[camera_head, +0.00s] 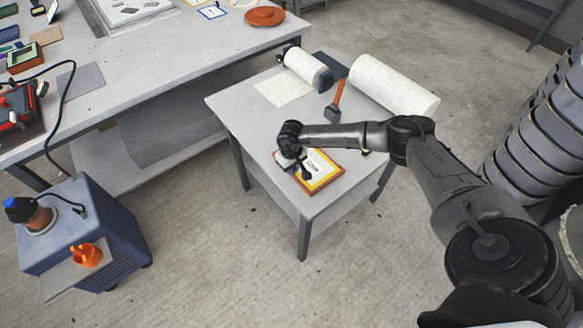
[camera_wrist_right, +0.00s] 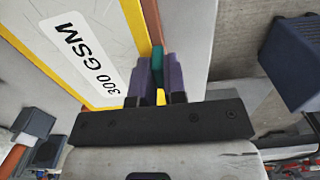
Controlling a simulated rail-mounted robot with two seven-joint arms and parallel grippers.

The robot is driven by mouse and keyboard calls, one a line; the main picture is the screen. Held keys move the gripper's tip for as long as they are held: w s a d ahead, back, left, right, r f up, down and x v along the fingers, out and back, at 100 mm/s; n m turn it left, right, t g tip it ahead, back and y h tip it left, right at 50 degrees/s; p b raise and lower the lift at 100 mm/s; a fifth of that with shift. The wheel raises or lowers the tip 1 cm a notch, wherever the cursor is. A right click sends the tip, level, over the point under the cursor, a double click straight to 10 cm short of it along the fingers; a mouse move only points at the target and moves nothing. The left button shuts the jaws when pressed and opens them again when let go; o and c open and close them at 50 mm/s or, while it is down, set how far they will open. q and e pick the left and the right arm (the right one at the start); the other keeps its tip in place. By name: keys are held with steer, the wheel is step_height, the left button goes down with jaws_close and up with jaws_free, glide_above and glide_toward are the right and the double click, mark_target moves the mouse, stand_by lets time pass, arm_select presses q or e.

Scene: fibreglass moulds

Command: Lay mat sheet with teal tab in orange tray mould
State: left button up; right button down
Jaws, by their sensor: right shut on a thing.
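My right gripper (camera_head: 302,176) is low over a flat rectangular rack (camera_head: 335,184) with a brown-orange edge, a yellow border and a white label, on the small table. In the right wrist view the label reads "300 GSM". There the gripper (camera_wrist_right: 158,75) is shut on a teal tab (camera_wrist_right: 158,62) beside the brown edge. Whether the tab's sheet is raised I cannot tell; most of it is hidden. A round orange dish-like piece (camera_head: 265,16), possibly the tray mould, lies on the far end of the large bench. My left gripper is not in view.
The small table (camera_head: 232,103) also bears two white rolls (camera_head: 394,86), a pale mat piece (camera_head: 283,88) and an orange-handled brush (camera_head: 337,97). Open floor separates it from the large bench (camera_head: 165,62). A blue cabinet (camera_head: 112,222) stands at the left.

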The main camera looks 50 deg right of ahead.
steer(key=c, duration=1.1)
jaws_free()
step_height(320, 180, up, 14)
steer(key=shift+p, duration=0.35)
steer(key=shift+f, duration=0.1)
